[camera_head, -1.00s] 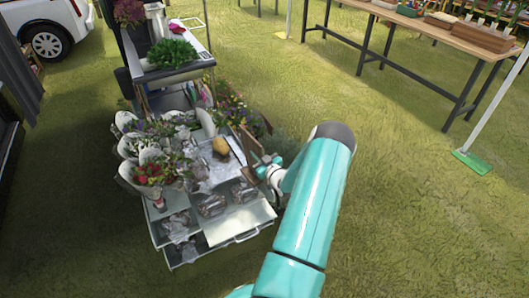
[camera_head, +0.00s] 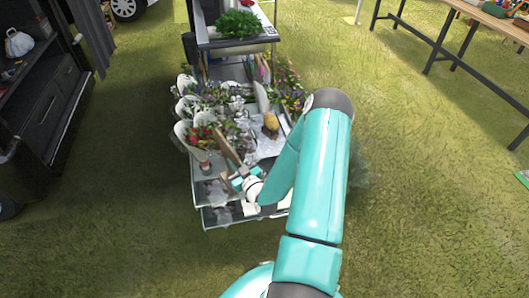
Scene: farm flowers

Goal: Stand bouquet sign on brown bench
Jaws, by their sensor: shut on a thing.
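My gripper (camera_head: 239,174) is shut on a thin brown board, which looks like the bouquet sign (camera_head: 228,152). It holds the board tilted, in front of the flower stand. The sign's face and any writing cannot be made out. A long brown wooden-topped bench (camera_head: 497,21) on dark metal legs stands at the upper right, well away from my gripper; only part of it is in view.
The flower stand (camera_head: 222,214) with wrapped bouquets (camera_head: 203,133) and open drawers is close by my gripper. A dark cabinet (camera_head: 45,105) stands at the left. Open grass (camera_head: 410,160) lies between the stand and the bench.

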